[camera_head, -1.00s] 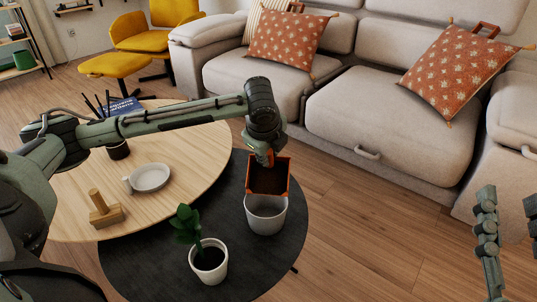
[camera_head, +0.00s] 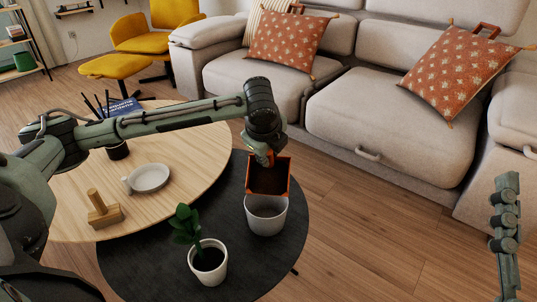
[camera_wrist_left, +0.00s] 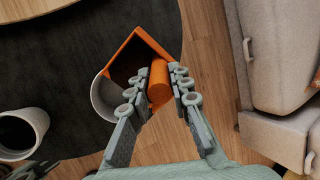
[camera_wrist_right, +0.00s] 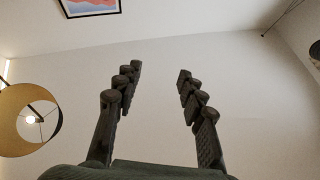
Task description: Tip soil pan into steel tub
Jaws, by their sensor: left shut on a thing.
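My left gripper (camera_head: 262,158) is shut on the handle (camera_wrist_left: 159,82) of the orange soil pan (camera_head: 268,188). The pan is steeply tilted, its open side facing the head camera, with its lower edge at the rim of the pale grey steel tub (camera_head: 266,220). Its inside looks dark brown; I cannot tell how much soil is in it. The tub stands upright on the dark round table, partly hidden by the pan, and its side also shows in the left wrist view (camera_wrist_left: 104,100). My right gripper (camera_wrist_right: 156,85) is open and empty, raised away from the table.
A potted plant (camera_head: 208,262) stands on the dark table (camera_head: 140,262) close to the tub. The adjoining wooden table (camera_head: 190,150) holds a white dish (camera_head: 150,178), a wooden brush-like block (camera_head: 104,210) and a book. A sofa (camera_head: 380,130) stands behind; open floor lies right.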

